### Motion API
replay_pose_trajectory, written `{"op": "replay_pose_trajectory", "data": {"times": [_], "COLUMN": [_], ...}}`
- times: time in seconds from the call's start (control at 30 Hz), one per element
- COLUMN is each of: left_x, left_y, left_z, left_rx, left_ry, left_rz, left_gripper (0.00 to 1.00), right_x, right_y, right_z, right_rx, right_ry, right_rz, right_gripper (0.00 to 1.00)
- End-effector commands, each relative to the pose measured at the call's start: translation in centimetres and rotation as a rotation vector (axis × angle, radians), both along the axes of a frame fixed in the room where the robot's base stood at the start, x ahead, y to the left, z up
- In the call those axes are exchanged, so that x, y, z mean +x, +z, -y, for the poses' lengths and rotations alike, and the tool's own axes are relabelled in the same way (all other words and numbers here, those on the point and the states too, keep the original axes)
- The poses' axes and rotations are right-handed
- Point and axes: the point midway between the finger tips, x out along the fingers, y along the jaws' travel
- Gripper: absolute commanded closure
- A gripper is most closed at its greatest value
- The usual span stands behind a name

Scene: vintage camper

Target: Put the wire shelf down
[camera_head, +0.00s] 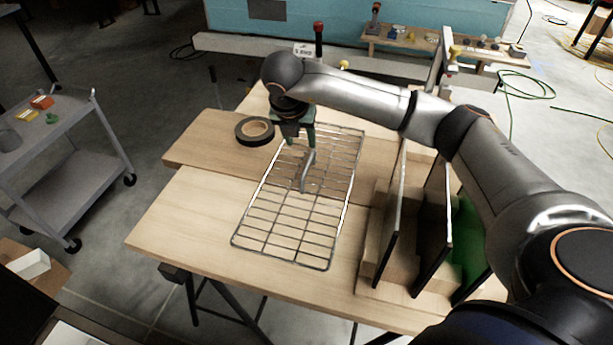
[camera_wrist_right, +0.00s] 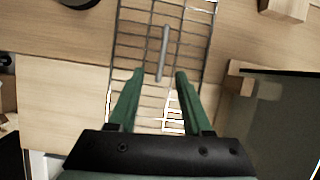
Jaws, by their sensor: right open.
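The wire shelf (camera_head: 290,225) is a long metal grid lying flat on the wooden table. It also shows in the right wrist view (camera_wrist_right: 187,45), below the fingers. A grey handle-like bar (camera_head: 307,170) stands up from its middle, and this bar shows between the fingers' lines in the right wrist view (camera_wrist_right: 164,52). My right gripper (camera_head: 306,152), with green fingers, is at the upper part of the shelf, close to the bar. In the right wrist view its fingers (camera_wrist_right: 158,75) are apart with nothing clasped between them. My left gripper is not in view.
A roll of black tape (camera_head: 243,133) lies left of the shelf. A wooden rack with upright panels (camera_head: 397,215) stands close on the right. The wooden table (camera_head: 190,222) is clear at the front left. A grey cart (camera_head: 75,165) stands farther left.

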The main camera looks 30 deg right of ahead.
Motion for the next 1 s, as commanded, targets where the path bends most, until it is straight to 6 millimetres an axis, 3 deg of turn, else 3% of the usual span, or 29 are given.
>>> {"op": "replay_pose_trajectory", "data": {"times": [0.17,0.5,0.73,1.0], "left_x": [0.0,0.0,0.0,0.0], "left_y": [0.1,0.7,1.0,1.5], "left_z": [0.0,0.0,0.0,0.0], "left_rx": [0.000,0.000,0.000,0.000], "left_ry": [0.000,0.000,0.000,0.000], "left_rz": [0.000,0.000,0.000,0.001], "left_gripper": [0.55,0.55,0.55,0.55], "right_x": [0.0,1.4,1.7,2.3], "right_y": [-0.6,-5.8,-7.4,-11.0], "right_z": [0.3,2.0,2.5,3.7], "right_rx": [0.020,0.020,0.021,0.021], "right_ry": [-0.084,-0.085,-0.082,-0.082], "right_rz": [0.023,0.023,0.023,0.023], "right_gripper": [0.50,0.50,0.50,0.50]}}
